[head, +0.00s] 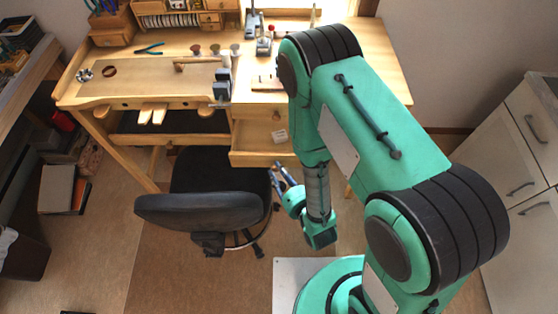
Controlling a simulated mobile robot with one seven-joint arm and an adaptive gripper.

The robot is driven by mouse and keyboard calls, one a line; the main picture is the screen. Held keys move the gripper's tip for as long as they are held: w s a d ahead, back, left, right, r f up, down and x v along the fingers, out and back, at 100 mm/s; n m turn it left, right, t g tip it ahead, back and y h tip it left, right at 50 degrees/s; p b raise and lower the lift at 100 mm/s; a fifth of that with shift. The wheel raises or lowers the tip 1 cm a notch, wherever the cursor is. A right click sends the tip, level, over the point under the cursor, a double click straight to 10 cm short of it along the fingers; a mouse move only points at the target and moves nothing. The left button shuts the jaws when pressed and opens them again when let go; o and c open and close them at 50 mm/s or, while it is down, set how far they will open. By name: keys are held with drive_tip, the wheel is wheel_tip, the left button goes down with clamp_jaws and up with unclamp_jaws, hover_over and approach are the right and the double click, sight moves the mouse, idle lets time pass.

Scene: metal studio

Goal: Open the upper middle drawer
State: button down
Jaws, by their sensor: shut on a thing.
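A wooden drawer (248,158) in the workbench stands pulled out, in the middle of the head view.
A black chair (200,209) stands close to the left of my gripper. The wooden workbench (380,75) carries tools on its top. Grey cabinets (510,150) stand at the right. Some floor (170,285) is free in front of the chair.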

drive_tip(key=shift+s+f, duration=0.25)
drive_tip(key=shift+s, duration=1.05)
drive_tip(key=c, duration=1.4)
unclamp_jaws()
drive_tip(key=shift+w, duration=0.1)
drive_tip(key=shift+r, duration=0.1)
drive_tip(key=shift+w+r, duration=0.1)
drive_tip(key=shift+r, duration=0.05)
wheel_tip(320, 180, up, 10)
drive_tip(key=shift+f, duration=0.2)
